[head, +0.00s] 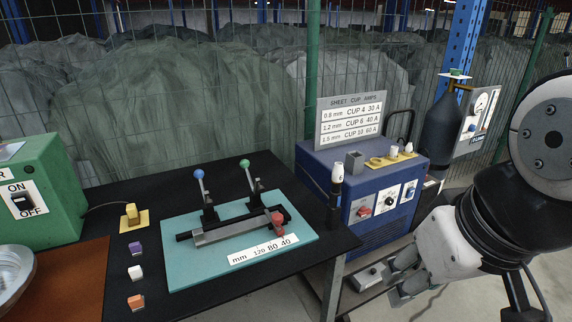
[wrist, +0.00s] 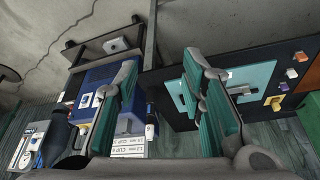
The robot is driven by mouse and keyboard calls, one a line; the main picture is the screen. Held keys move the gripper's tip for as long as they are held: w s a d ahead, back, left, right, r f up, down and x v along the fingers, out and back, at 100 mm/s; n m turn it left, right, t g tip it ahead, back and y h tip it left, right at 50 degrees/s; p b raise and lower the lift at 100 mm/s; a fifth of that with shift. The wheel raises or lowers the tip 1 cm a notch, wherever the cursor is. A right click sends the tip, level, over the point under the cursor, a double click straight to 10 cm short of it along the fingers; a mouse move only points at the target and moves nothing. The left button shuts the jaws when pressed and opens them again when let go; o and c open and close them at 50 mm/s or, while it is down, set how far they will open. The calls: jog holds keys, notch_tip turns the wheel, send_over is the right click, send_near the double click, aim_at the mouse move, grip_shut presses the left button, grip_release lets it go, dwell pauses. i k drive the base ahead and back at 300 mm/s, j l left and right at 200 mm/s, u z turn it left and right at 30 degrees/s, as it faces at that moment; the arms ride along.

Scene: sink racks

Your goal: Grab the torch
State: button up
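The torch (head: 336,190) has a white upper end and a dark body. It stands upright beside the left front edge of the blue welding machine (head: 365,190), near the black table's right corner. In the wrist view the torch (wrist: 150,131) shows small in the gap between the fingers, beyond them. My gripper (head: 400,277) is at the lower right of the head view, to the right of and lower than the torch, apart from it. In the wrist view my gripper (wrist: 161,68) is open, its teal pads wide apart with nothing held.
The black table (head: 100,220) carries a teal board (head: 185,265) with a lever clamp, several coloured blocks and a green switch box (head: 40,185). Small parts and a settings sign (head: 350,118) stand on the machine. A dark gas bottle (head: 442,125) stands behind it. A wire fence closes the back.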

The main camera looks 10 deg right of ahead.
aim_at(334, 209)
jog(key=i+z, duration=0.1)
jog(key=i, duration=1)
